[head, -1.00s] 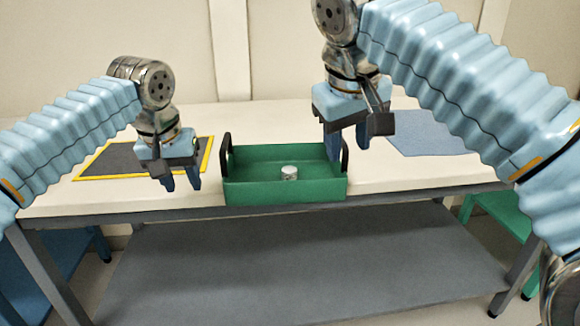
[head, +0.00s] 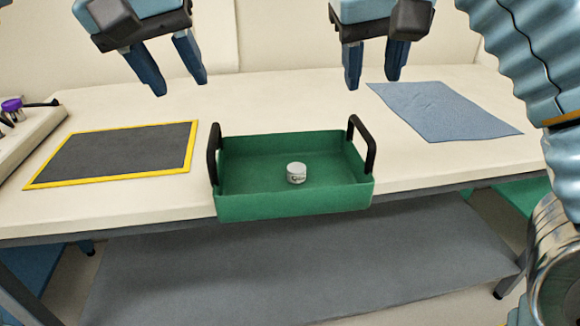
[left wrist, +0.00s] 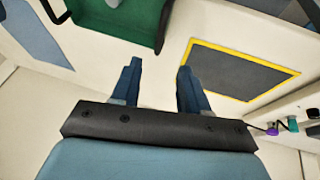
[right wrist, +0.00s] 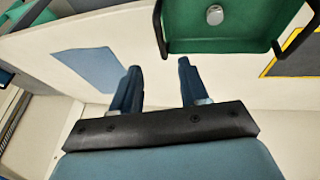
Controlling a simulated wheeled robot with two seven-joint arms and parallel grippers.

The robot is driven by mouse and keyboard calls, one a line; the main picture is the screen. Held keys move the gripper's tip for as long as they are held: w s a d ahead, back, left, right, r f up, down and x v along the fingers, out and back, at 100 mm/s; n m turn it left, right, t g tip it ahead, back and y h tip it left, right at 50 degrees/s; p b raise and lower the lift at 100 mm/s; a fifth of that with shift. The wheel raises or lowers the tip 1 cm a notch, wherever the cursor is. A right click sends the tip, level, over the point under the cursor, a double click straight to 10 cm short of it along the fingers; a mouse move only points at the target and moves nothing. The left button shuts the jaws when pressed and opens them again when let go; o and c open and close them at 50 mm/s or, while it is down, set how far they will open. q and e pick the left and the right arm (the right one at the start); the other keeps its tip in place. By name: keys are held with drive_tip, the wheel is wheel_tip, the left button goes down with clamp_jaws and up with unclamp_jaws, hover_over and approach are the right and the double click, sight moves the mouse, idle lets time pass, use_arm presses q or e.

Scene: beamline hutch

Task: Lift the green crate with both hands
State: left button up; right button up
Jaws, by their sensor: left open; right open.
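The green crate (head: 290,204) sits at the front edge of the bench, with a black handle at each end. The left handle (head: 213,152) and right handle (head: 371,148) stand upright. A small grey-white cylinder (head: 296,173) lies inside the crate. My left gripper (head: 180,88) is open and empty, above and behind the crate's left side. My right gripper (head: 372,84) is open and empty, above and behind the right handle. The crate also shows at the top of the left wrist view (left wrist: 122,18) and the right wrist view (right wrist: 220,43). Neither gripper touches it.
A dark mat with a yellow border (head: 120,150) lies left of the crate. A blue cloth (head: 440,111) lies to the right. A pale unit with a purple-topped item (head: 12,106) is at the far left. The bench (head: 290,112) behind the crate is clear.

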sight(212, 134)
use_arm(q)
drive_tip(key=x, duration=1.4)
use_arm(e)
drive_tip(key=x, duration=1.4)
use_arm(q)
drive_tip(key=shift+r, duration=0.1)
clamp_jaws()
use_arm(e)
drive_tip(key=shift+r, duration=0.1)
clamp_jaws()
